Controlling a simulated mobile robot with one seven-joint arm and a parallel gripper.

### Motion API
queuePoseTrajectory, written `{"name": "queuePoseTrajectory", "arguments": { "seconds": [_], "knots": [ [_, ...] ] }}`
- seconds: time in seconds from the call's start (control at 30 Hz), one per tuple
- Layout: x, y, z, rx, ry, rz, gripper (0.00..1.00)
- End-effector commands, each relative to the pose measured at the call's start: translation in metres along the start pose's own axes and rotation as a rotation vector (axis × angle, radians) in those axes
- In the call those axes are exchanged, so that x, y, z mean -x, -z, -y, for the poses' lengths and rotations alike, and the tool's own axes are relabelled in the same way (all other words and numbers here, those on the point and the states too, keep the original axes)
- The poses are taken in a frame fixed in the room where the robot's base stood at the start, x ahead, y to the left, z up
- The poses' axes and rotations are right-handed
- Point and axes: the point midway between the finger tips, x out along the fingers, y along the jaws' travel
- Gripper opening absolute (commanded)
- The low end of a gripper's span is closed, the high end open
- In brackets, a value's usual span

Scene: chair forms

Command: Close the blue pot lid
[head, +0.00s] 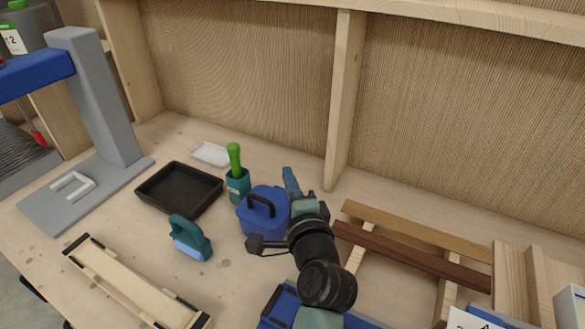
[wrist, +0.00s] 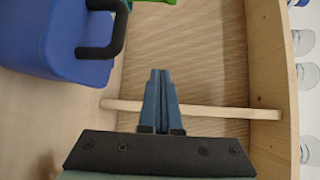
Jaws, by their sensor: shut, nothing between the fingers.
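The blue pot (head: 256,224) stands on the workbench near the middle of the head view. A dark arched handle (head: 262,200) sits on its upper part. In the wrist view the blue pot (wrist: 50,35) fills the upper left, with its black handle (wrist: 112,30) towards the right. I cannot tell how far the lid is raised. My gripper (head: 287,170) is just right of the pot, apart from its handle. In the wrist view my gripper's fingertips (wrist: 160,72) are together with nothing between them.
A green-handled holder (head: 238,185) stands behind the pot at left. A black tray (head: 180,190) and a teal tool (head: 190,238) lie further left. A wooden upright (head: 343,100) rises behind my gripper. Wooden slats (head: 415,255) lie at right.

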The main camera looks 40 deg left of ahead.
Motion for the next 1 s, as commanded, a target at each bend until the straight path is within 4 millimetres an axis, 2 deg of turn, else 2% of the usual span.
{"name": "queuePoseTrajectory", "arguments": {
  "seconds": [0.43, 1.0],
  "knots": [
    [0.009, -0.007, -0.017, -0.001, -0.001, -0.001, 0.0],
    [0.011, -0.009, -0.021, 0.001, 0.0, -0.001, 0.0]
  ]
}}
